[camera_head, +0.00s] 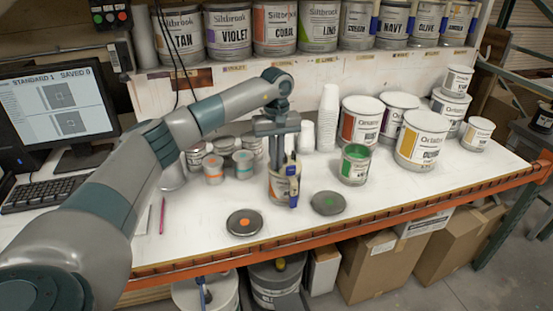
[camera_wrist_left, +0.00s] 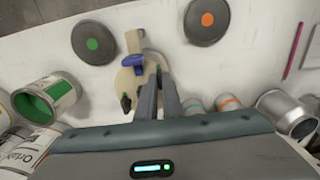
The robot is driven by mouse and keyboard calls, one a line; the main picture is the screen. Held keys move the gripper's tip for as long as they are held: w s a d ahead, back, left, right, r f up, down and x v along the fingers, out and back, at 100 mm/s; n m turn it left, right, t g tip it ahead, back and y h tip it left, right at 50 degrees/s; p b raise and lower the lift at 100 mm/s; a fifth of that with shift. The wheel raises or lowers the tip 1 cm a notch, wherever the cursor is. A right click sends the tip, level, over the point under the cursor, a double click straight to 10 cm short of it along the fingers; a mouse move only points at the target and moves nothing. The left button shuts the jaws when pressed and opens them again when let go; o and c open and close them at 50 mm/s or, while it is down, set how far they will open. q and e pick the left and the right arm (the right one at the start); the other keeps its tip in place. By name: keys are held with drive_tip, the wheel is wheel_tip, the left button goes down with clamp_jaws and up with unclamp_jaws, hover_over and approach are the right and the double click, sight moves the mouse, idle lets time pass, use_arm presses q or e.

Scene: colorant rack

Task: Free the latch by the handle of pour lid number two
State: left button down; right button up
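A small can (camera_head: 277,190) with a printed label stands on the white bench, topped by a cream pour lid (camera_wrist_left: 128,82) with a blue part (camera_wrist_left: 133,62) and a pale handle or spout (camera_wrist_left: 134,42). A blue upright piece also shows on the can's right side in the head view (camera_head: 293,183). No number on this lid is readable. My left gripper (camera_head: 278,158) points down just above the lid. In the left wrist view its fingers (camera_wrist_left: 160,76) lie close together over the lid's edge; whether they touch it is unclear. My right gripper is out of view.
Two dark round lids lie in front, one with an orange dot (camera_head: 244,223), one with a green dot (camera_head: 327,203). An open green paint can (camera_head: 355,167) stands to the right, small tins (camera_head: 213,169) to the left. White cups (camera_head: 328,118) stand behind. Shelf cans line the back.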

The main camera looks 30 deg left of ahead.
use_arm(q)
drive_tip(key=shift+n, duration=0.3)
drive_tip(key=shift+f+n+b, duration=0.1)
drive_tip(key=shift+n+b, duration=1.1)
drive_tip(key=shift+n, duration=0.2)
drive_tip(key=n+b, duration=0.2)
drive_tip(key=n, duration=0.2)
drive_tip(key=n+b, duration=0.1)
drive_tip(key=n, duration=0.4)
drive_tip(key=n+b, duration=0.1)
drive_tip(key=n, duration=0.3)
drive_tip(key=shift+n, duration=0.3)
drive_tip(key=c, duration=2.2)
unclamp_jaws()
